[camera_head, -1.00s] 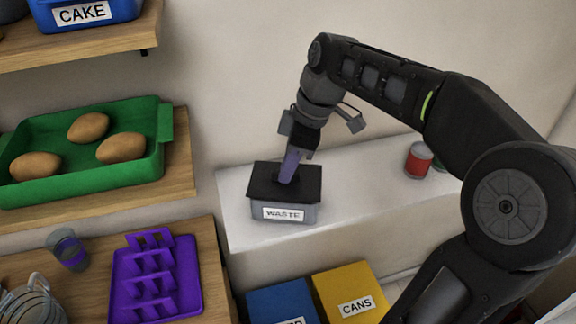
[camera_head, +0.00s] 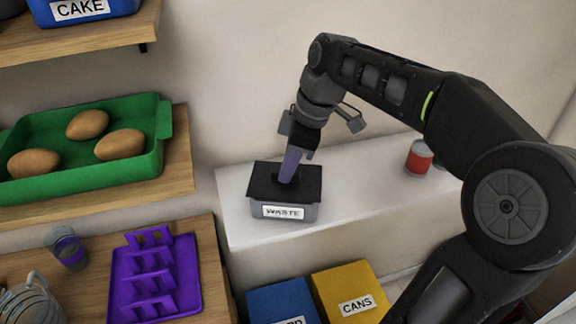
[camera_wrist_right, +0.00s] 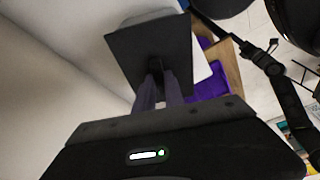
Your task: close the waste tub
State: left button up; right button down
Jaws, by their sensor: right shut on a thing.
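The waste tub (camera_head: 283,212) is a grey box with a white WASTE label, standing on the white ledge. Its black lid (camera_head: 308,177) lies over the top of the tub and looks seated on it. My right gripper (camera_head: 286,178) points down at the middle of the lid, shut on its knob, which the fingers mostly hide. In the right wrist view the dark lid (camera_wrist_right: 150,45) shows beyond the two fingers, with the small dark knob (camera_wrist_right: 155,64) between their tips. My left gripper is in no view.
A red can (camera_head: 419,158) stands on the white ledge (camera_head: 350,195) to the right. A green tray (camera_head: 80,180) with potatoes, a purple rack (camera_head: 155,275) and a glass (camera_head: 68,248) are at left. Blue (camera_head: 280,303) and yellow (camera_head: 345,285) bins stand below.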

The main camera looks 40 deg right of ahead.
dwell(0.3)
jog(key=c, duration=0.9)
grip_release()
jog(key=shift+o, duration=0.2)
jog(key=shift+r+p, duration=2.65)
jog(key=shift+r, duration=0.8)
jog(key=shift+c, duration=0.5)
grip_shut()
